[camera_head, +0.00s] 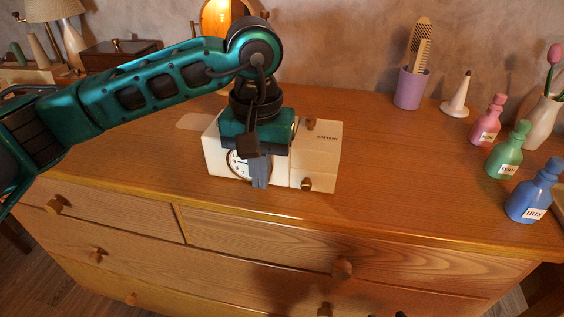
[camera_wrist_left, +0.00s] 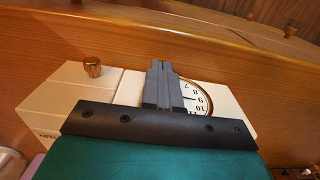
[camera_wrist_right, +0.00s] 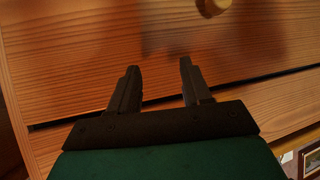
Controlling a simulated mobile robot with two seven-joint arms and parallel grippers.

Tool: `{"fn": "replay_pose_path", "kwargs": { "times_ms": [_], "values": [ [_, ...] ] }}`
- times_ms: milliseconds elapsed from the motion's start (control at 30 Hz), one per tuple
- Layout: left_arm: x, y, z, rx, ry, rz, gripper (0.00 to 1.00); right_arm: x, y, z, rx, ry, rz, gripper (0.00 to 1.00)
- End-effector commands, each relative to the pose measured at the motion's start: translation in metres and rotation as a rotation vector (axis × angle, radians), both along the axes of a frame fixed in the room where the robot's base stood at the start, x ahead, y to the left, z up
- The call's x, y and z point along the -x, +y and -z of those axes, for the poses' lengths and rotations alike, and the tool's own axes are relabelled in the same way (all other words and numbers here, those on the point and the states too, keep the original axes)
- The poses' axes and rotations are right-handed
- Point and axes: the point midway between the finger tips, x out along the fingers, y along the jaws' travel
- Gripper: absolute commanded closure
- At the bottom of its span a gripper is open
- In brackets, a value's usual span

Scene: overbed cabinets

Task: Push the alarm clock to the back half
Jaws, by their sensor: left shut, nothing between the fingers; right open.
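The alarm clock (camera_head: 318,160) is a cream box with a round white dial and brass knobs. It stands upright near the front edge of the wooden dresser top (camera_head: 400,190). My left gripper (camera_head: 261,184) is shut and empty, pointing down in front of the dial and hiding part of it. In the left wrist view the shut fingers (camera_wrist_left: 160,82) overlap the clock's face (camera_wrist_left: 196,97); I cannot tell whether they touch it. My right gripper (camera_wrist_right: 158,75) is open and empty, facing the wooden drawer fronts (camera_wrist_right: 90,35) below the top.
A purple cup (camera_head: 410,88) with combs and a white cone (camera_head: 456,97) stand at the back right. Pink (camera_head: 487,122), green (camera_head: 508,152) and blue (camera_head: 535,195) bottles line the right side. A round mirror (camera_head: 218,16) and dark box (camera_head: 120,52) are behind. The top between clock and cup is clear.

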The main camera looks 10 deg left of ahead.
Motion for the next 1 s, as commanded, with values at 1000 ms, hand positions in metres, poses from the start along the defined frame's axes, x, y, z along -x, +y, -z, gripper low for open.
{"fn": "replay_pose_path", "kwargs": {
  "times_ms": [1000],
  "values": [
    [-0.043, -0.001, 0.000, 0.000, -0.003, -0.003, 1.00, 0.000, 0.000, 0.007, -0.001, 0.000, 0.001, 0.52]
  ]
}}
